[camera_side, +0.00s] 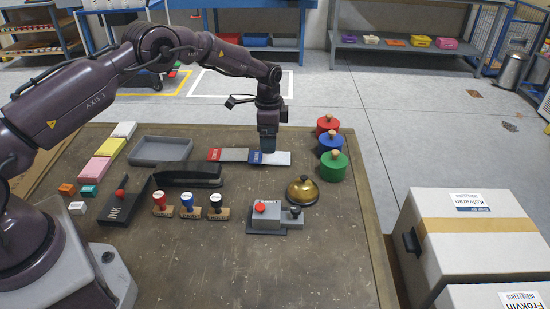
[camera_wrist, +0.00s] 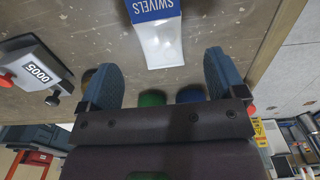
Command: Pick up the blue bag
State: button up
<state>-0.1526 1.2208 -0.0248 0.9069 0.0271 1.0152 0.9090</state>
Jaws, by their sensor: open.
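The blue bag (camera_side: 254,158) lies flat on the table, with a blue header and a pale body. In the wrist view the bag (camera_wrist: 160,45) shows its header, lettered SWIVELS, at the top edge and its pale body reaching toward my fingers. My gripper (camera_side: 268,149) points down close over the bag's pale body and hides part of it. In the wrist view my gripper (camera_wrist: 161,64) is open, with one blue finger on each side of the bag's pale end. I cannot tell whether the fingertips touch the table.
A red-headed bag (camera_side: 228,155) lies directly left of the blue one. Red (camera_side: 326,125), blue (camera_side: 330,142) and green (camera_side: 333,167) knobbed pots stand at right. A brass bell (camera_side: 303,192), counter (camera_side: 265,216) and several stamps (camera_side: 187,205) stand nearer. A grey tray (camera_side: 160,151) lies left.

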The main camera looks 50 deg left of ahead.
aim_at(269, 158)
notch_tip(269, 158, down, 6)
jog(key=shift+s+r, duration=0.1)
dwell(0.4)
jog(key=c, duration=1)
